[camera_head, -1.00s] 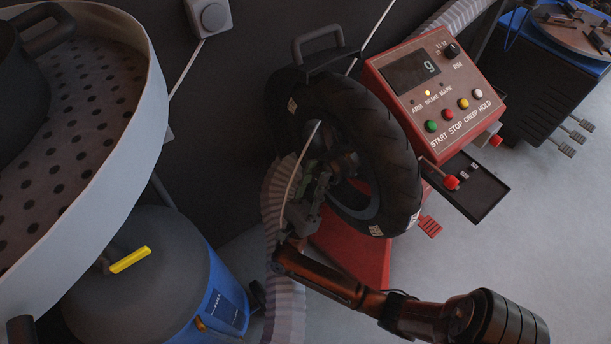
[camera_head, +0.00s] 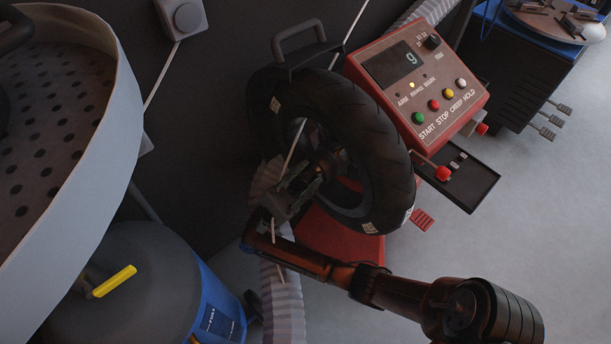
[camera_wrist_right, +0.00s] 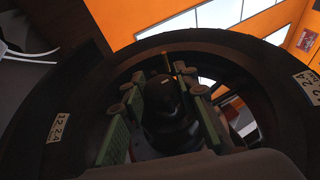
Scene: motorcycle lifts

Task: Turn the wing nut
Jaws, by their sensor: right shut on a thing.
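The wheel (camera_head: 350,118) with a black tyre is upright on the red balancing machine. My right gripper (camera_head: 318,172) reaches in from the left of the wheel to its hub. In the right wrist view, its two green-sided fingers (camera_wrist_right: 160,88) lie on either side of a dark, rounded piece (camera_wrist_right: 165,110) at the hub, which I take for the wing nut. The gripper is shut on it. The nut's wings cannot be made out clearly in the shade, and in the head view the gripper covers the nut. My left gripper is not in view.
The red machine's control panel (camera_head: 425,80) reads 9, with one lamp lit. A black tray (camera_head: 470,178) is below it. A grey ribbed hose (camera_head: 283,305) runs beneath my right arm. A perforated round basin (camera_head: 112,130) and a blue drum (camera_head: 215,300) stand at left.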

